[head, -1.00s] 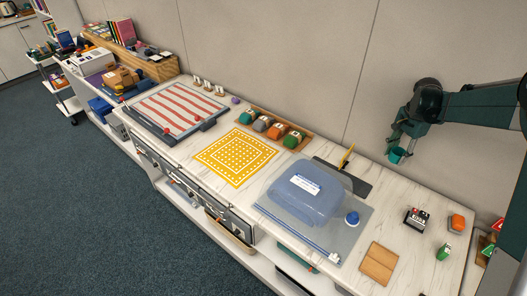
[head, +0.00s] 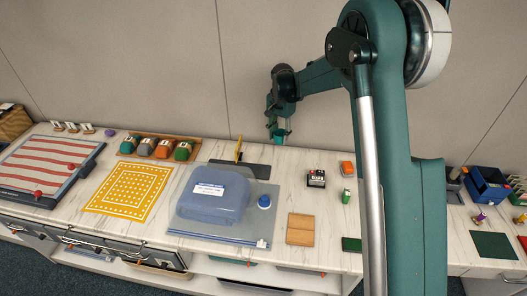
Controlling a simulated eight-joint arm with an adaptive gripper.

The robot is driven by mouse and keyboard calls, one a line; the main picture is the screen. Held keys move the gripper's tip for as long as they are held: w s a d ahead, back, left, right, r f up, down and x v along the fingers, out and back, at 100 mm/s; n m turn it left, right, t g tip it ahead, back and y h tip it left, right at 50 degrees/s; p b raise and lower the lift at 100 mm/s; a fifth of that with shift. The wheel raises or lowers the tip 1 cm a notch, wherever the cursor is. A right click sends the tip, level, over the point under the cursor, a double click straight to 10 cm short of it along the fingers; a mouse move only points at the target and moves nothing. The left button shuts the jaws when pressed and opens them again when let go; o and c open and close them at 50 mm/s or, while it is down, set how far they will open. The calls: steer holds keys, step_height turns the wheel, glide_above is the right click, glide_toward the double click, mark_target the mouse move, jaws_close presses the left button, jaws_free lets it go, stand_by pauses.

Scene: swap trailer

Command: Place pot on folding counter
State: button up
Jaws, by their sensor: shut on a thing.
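My gripper (head: 279,120) hangs from the arm, pointing down, in front of the wall and above the back of the counter. It is shut on a small teal cup-like pot (head: 281,134), which is held in the air, clear of the surface. The fingers' contact with it is too small to see well. The long white marble-topped counter (head: 268,262) runs across the view; I take it for the folding counter, but no fold or hinge is clear.
Below the gripper are a dark flat board with a yellow-handled tool (head: 238,150) and a blue lidded box (head: 212,193) on a grey mat.

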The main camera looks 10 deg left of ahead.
glide_above(278, 156)
steer(key=shift+f, duration=2.8)
steer(key=shift+f, duration=1.85)
steer(key=shift+f+b, duration=0.1)
steer(key=shift+b, duration=0.25)
steer(key=o, duration=0.4)
steer(key=shift+f, duration=0.1)
steer(key=o, duration=0.5)
steer(key=shift+r, duration=0.2)
step_height(278, 156, up, 12)
steer(key=shift+r+p, duration=0.1)
steer(key=shift+p, duration=0.3)
